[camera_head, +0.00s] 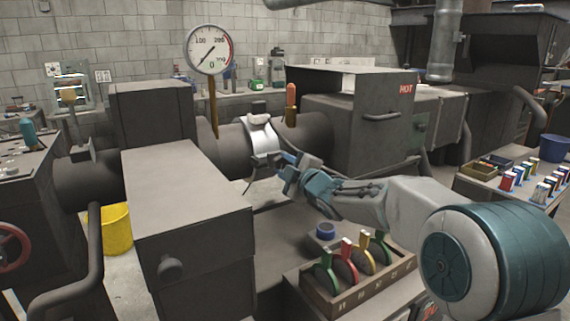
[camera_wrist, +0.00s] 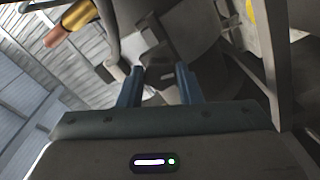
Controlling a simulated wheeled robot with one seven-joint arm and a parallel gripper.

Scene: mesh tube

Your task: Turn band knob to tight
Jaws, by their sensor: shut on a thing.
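The silver band (camera_head: 263,140) wraps around the dark pipe (camera_head: 232,143) in the head view, with a pale rounded piece on its top. My gripper (camera_head: 279,161) is at the band's lower front side. In the wrist view my gripper (camera_wrist: 159,76) has its two blue fingers on either side of a dark grey knob-like part (camera_wrist: 158,58) and is shut on it. I take this part to be the band knob. The fingers and wrist hide it in the head view, and its turn position cannot be read.
A round gauge (camera_head: 209,49) stands on a post behind the pipe. An orange-tipped handle (camera_head: 291,95) rises right of the band. A dark box marked HOT (camera_head: 355,115) is to the right.

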